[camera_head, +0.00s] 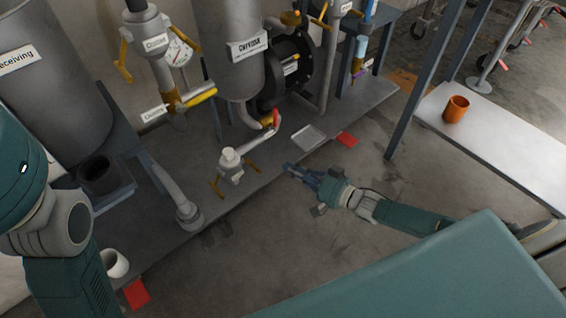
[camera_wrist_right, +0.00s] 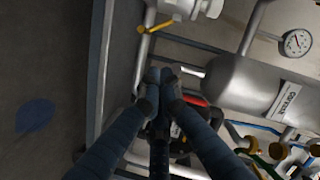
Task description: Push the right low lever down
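Several valve levers show in the head view. A red-tipped lever (camera_head: 273,121) sits low at the pipe below the grey vessel. A yellow lever (camera_head: 199,97) is on the pipe to its left, and a small lever with a purple tip (camera_head: 362,70) is at the right. I cannot tell which is the right low lever. My right gripper (camera_head: 292,170) is over the floor by the platform's front edge, apart from the levers. In the right wrist view its fingertips (camera_wrist_right: 160,76) are together and hold nothing visible. A red part (camera_wrist_right: 194,100) shows behind them. My left gripper is out of view.
A white valve with yellow handles (camera_head: 231,167) stands on the platform left of my right gripper. An orange cup (camera_head: 456,108) stands on a bench (camera_head: 500,140) at right. The floor between is clear.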

